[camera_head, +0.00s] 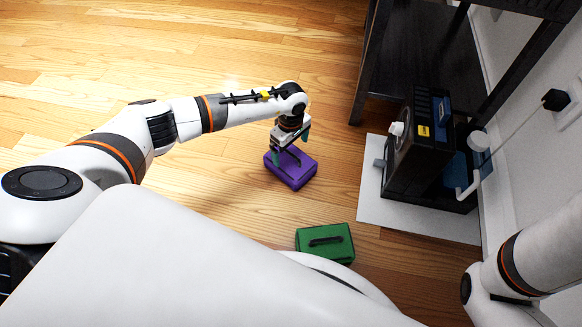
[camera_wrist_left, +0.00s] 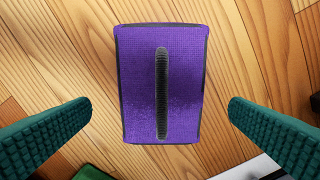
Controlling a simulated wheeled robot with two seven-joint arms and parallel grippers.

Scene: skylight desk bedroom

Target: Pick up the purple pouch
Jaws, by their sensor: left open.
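The purple pouch (camera_head: 290,170) lies on the wooden floor in the head view, with a dark handle strip on its top. In the left wrist view the pouch (camera_wrist_left: 135,85) sits upright in the picture, with its black handle (camera_wrist_left: 161,92) running lengthwise. My left gripper (camera_head: 290,145) is above the pouch and partly covers it in the head view. In the left wrist view its green-padded fingers (camera_wrist_left: 159,122) are open, wide apart, one on each side of the pouch, with nothing between them touching it. My right gripper is not in view; only part of my right arm shows.
A green pouch (camera_head: 325,243) with a dark handle lies on the floor nearer to me. At right, a black machine (camera_head: 415,160) stands on a white mat (camera_head: 430,222). A dark shelf (camera_head: 420,50) is behind it. The floor to the left is clear.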

